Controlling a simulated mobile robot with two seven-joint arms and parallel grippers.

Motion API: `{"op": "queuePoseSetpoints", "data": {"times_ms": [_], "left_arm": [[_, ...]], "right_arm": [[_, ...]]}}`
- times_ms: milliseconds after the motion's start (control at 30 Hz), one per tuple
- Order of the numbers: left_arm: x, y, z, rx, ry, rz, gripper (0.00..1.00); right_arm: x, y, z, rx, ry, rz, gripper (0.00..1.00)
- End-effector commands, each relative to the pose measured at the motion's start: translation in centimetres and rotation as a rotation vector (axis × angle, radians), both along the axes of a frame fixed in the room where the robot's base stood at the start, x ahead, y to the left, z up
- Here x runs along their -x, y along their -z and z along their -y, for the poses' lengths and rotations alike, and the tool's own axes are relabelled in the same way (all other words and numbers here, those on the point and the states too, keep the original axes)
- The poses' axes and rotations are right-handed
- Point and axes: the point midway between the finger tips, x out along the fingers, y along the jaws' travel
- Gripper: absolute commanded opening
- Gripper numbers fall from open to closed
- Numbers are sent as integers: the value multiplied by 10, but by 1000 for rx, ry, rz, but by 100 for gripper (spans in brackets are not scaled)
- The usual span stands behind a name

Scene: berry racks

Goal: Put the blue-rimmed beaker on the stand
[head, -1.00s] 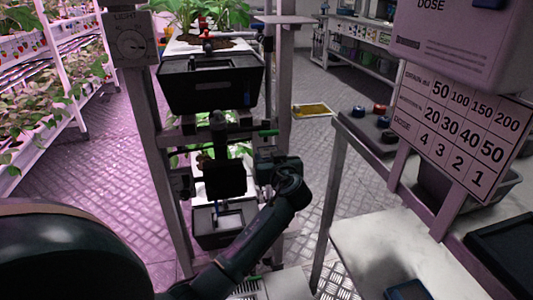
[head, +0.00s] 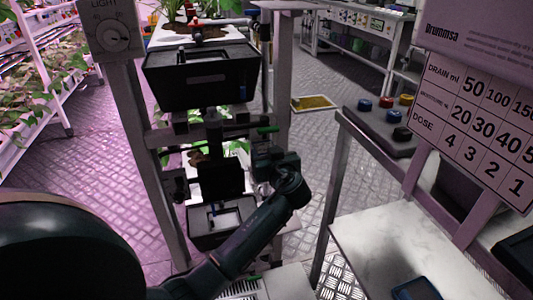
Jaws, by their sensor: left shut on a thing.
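My left arm comes up from the bottom left to the rack. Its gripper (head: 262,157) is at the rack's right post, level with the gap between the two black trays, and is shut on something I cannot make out. Its fingertips are hard to tell from the dark rack parts. I cannot clearly pick out the blue-rimmed beaker; a small blue detail shows in the lower black tray (head: 232,240). A dark pad with a blue edge (head: 415,290) lies on the white table at bottom right, cut off by the frame; I cannot tell if it is the stand. My right gripper is out of view.
The upper black tray (head: 200,90) stands above my gripper. A light dial (head: 113,37) is on the rack's left post. The white table (head: 385,245) is mostly bare. A dosing chart (head: 480,130) and a box with coloured knobs (head: 378,128) are at right. Open floor lies between rack and table.

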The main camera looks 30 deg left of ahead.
Motion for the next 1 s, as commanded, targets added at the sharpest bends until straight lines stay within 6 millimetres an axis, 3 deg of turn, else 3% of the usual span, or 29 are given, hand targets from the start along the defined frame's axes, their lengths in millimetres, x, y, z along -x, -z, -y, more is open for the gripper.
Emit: {"op": "queuePoseSetpoints", "data": {"times_ms": [67,100,367,700,1000], "left_arm": [[0,3,0,1,0,1,25],[0,3,0,1,0,1,51],[0,2,0,0,0,0,72],[0,-4,0,-1,0,0,72],[38,-12,46,5,3,-1,72]], "right_arm": [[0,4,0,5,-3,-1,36],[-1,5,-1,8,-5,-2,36],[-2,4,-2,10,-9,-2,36],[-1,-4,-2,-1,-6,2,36],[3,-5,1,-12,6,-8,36]]}}
